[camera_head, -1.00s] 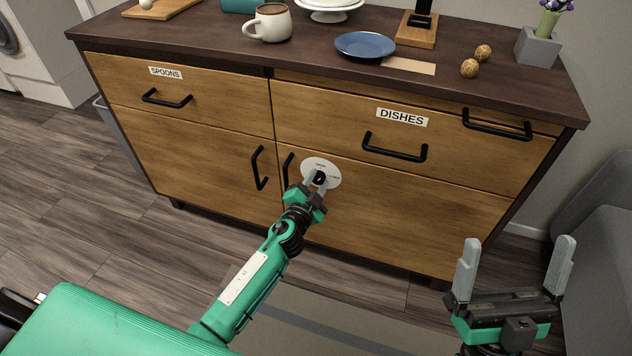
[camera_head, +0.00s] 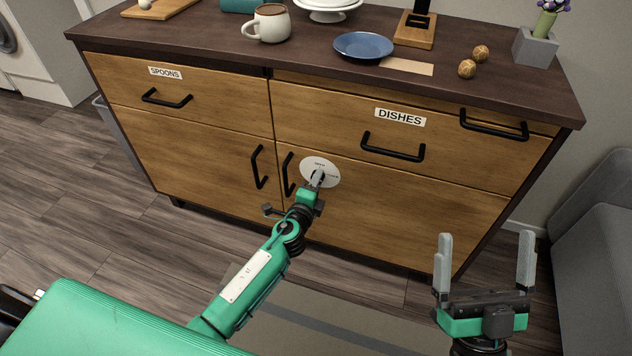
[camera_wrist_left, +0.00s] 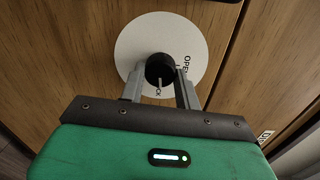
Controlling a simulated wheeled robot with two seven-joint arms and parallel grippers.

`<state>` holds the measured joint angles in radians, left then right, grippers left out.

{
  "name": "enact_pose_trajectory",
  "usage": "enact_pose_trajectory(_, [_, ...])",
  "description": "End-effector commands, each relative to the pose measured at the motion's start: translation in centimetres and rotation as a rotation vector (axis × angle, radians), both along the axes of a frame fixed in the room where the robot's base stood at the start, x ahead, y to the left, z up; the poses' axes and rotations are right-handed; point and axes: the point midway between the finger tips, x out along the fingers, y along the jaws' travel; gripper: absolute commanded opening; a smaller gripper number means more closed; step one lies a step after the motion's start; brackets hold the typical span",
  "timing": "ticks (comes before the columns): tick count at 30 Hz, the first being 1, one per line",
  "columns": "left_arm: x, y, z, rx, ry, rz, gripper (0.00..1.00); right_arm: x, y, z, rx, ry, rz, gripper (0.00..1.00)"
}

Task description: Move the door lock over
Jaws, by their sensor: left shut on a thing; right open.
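The door lock is a round white plate (camera_head: 330,176) with a black knob (camera_wrist_left: 160,70) in its middle, on the right lower door of the wooden cabinet. The plate carries printed words; in the left wrist view "OPEN" runs down its right side, with a partly hidden word below. My left gripper (camera_head: 318,180) is at the lock, its two fingers shut on the black knob, one on each side in the left wrist view (camera_wrist_left: 160,88). My right gripper (camera_head: 485,262) is open and empty, low in front of the cabinet's right side.
The cabinet has black handles, including upright door handles (camera_head: 289,175) just left of the lock. A "DISHES" drawer (camera_head: 450,140) is above. A mug (camera_head: 270,24), blue plate (camera_head: 363,46) and other items stand on top. A grey sofa (camera_head: 600,235) is at the right.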

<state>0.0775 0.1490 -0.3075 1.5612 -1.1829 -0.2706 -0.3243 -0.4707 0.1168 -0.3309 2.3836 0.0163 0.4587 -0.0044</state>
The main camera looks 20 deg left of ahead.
Motion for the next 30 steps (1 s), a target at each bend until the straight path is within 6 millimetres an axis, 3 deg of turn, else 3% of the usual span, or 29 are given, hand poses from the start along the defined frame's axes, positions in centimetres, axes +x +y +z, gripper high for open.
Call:
enact_pose_trajectory(10, [-0.03,-0.02,-0.13,0.120,-0.002,-0.001,0.10,0.16,0.19,-0.95,-0.009,0.050,0.003,1.00])
enact_pose_trajectory(25, [-0.03,-0.02,-0.16,0.137,-0.003,0.000,0.10,0.26,0.20,-0.79,-0.009,0.044,0.003,1.00])
enact_pose_trajectory(26, [-0.03,-0.02,-0.16,0.136,-0.003,0.000,0.37,0.26,0.20,-0.79,-0.009,0.043,0.003,1.00])
enact_pose_trajectory(28, [-0.03,-0.02,-0.15,0.136,-0.003,0.000,0.51,0.26,0.20,-0.77,-0.009,0.043,0.003,1.00])
enact_pose_trajectory(30, [-0.02,-0.02,-0.14,0.136,-0.004,0.000,0.55,0.27,0.19,-0.75,-0.009,0.042,0.003,1.00])
